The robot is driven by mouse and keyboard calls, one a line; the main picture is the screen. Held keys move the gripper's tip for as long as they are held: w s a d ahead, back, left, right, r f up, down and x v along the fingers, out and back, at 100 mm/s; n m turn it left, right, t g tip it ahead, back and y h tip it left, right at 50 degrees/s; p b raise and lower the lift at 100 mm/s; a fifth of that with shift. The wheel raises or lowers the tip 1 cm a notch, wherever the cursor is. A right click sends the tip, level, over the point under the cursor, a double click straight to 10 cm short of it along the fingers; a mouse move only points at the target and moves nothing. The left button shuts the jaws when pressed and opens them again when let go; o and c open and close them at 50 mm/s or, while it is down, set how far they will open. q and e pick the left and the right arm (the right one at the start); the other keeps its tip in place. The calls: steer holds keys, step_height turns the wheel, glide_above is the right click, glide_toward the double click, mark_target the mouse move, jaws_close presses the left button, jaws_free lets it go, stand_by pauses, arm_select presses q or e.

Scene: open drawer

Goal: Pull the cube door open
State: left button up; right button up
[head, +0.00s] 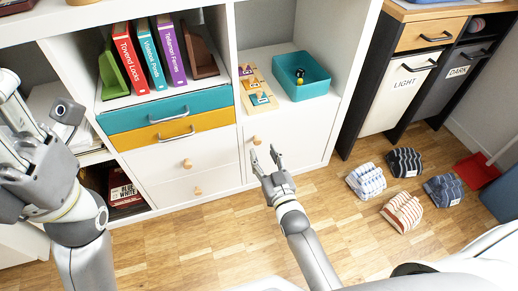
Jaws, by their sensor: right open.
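The white cube door (300,143) is in the lower right cube of the white shelf unit and looks closed, flush with the frame. Its small round wooden knob (256,140) sits near the door's upper left corner. My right gripper (264,153) is open and empty in front of the door, with its fingers pointing up toward the knob. The fingertips appear just below and beside the knob; I see no clear contact. My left gripper (14,112) is at the left edge, partly cut off, and its finger opening is unclear.
Left of the door are two white drawers (180,162) with wooden knobs, below a teal drawer (170,108) and a yellow drawer (172,132). A teal bin (302,88) stands above the door. Several folded cloths (403,210) lie on the floor at right. Floor before the door is clear.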

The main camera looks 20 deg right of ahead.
mark_target(258, 143)
steer(key=w+b, duration=0.1)
steer(key=w, duration=0.4)
steer(key=shift+w+b, duration=0.1)
steer(key=shift+b, duration=0.3)
jaws_close()
